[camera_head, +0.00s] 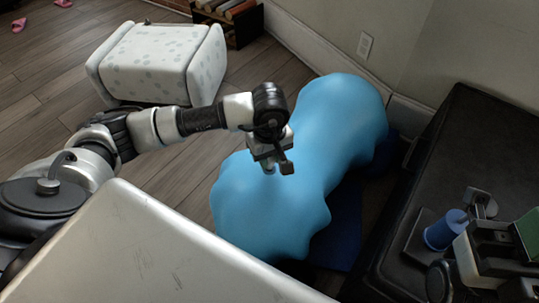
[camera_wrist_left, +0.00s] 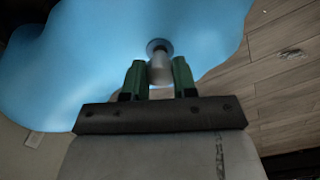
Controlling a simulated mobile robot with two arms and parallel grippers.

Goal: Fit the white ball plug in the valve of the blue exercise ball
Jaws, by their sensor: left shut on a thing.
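The blue exercise ball (camera_head: 265,205) lies on the floor in the middle of the head view, sagging and lumpy rather than round. My left gripper (camera_head: 270,166) is over its near part, pointing down. In the left wrist view, my left gripper's green fingers (camera_wrist_left: 159,80) are shut on the white ball plug (camera_wrist_left: 160,70). The plug's far end is at the dark ring of the valve (camera_wrist_left: 159,46); I cannot tell how deep it sits. What looks like my right gripper (camera_head: 500,245) is at the right edge, partly cut off; its jaws are unclear.
A white spotted ottoman (camera_head: 165,60) stands behind my left arm. A pale surface (camera_head: 140,250) fills the near left. A dark blue mat (camera_head: 342,235) lies by the ball.

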